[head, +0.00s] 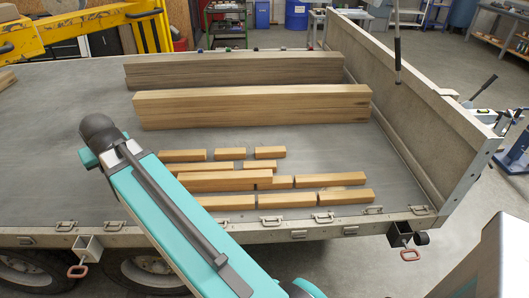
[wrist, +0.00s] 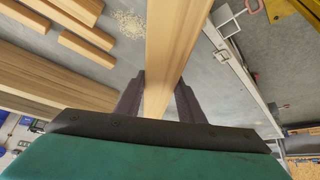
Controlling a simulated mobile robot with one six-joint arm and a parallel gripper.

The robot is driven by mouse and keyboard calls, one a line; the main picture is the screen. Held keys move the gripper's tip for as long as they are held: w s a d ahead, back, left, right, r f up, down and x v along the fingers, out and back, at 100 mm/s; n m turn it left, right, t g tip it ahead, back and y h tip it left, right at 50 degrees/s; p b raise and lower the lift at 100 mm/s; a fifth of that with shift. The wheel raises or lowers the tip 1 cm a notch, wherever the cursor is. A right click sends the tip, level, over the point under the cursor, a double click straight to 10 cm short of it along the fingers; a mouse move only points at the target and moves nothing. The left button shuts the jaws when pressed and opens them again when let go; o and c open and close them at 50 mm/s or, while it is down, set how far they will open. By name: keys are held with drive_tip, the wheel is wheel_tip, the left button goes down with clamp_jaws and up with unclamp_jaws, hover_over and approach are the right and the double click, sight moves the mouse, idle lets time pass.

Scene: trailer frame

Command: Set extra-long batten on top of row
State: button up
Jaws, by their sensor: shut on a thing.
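In the wrist view, my gripper (wrist: 158,98) is shut on a long wooden batten (wrist: 176,40), one dark finger on each side. The batten runs from the fingers out past the top edge of the picture, over the grey trailer deck. In the head view neither my gripper nor the held batten can be made out; my teal arm covers that part of the deck. Several short battens (head: 286,201) lie in rows on the deck. A longer batten (head: 225,181) among them looks raised over its neighbours. Battens (wrist: 86,48) also show at the wrist view's upper left.
Two big beams (head: 255,106) (head: 235,70) lie behind the rows and show left in the wrist view (wrist: 45,75). A side wall (head: 400,115) bounds the deck on the right. A pale heap of chips (wrist: 128,26) lies on the deck. The deck's left part (head: 50,130) is mostly clear.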

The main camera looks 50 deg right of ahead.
drive_tip(key=s+d+f+m+g+h+p, duration=0.1)
drive_tip(key=s+d+f+m+g+h, duration=0.2)
drive_tip(key=d, duration=0.9)
drive_tip(key=s+d+f+m, duration=0.2)
drive_tip(key=s+d+m, duration=0.4)
drive_tip(key=d, duration=0.6)
drive_tip(key=s+d+f+m+g+h+p, duration=0.1)
drive_tip(key=s+d+f+m+g+h, duration=0.2)
drive_tip(key=d, duration=0.9)
drive_tip(key=s+d+f+m+g+y, duration=0.1)
drive_tip(key=s+d+f+m+g, duration=0.1)
drive_tip(key=s+d+m, duration=0.2)
drive_tip(key=s+d+f+m+g+y+p, duration=0.1)
drive_tip(key=s+d+m, duration=0.4)
drive_tip(key=s+d, duration=0.6)
drive_tip(key=s+d+f+m+g+y+p, duration=0.1)
drive_tip(key=s+d+f+m, duration=0.3)
drive_tip(key=s, duration=1.3)
drive_tip(key=d+g, duration=0.1)
drive_tip(key=d, duration=0.2)
drive_tip(key=shift+d+g, duration=0.3)
drive_tip(key=shift+s+f, duration=0.1)
drive_tip(key=shift+f, duration=0.15)
drive_tip(key=shift+f+b, duration=0.7)
drive_tip(key=shift+f, duration=1.95)
drive_tip(key=shift+f+b, duration=0.55)
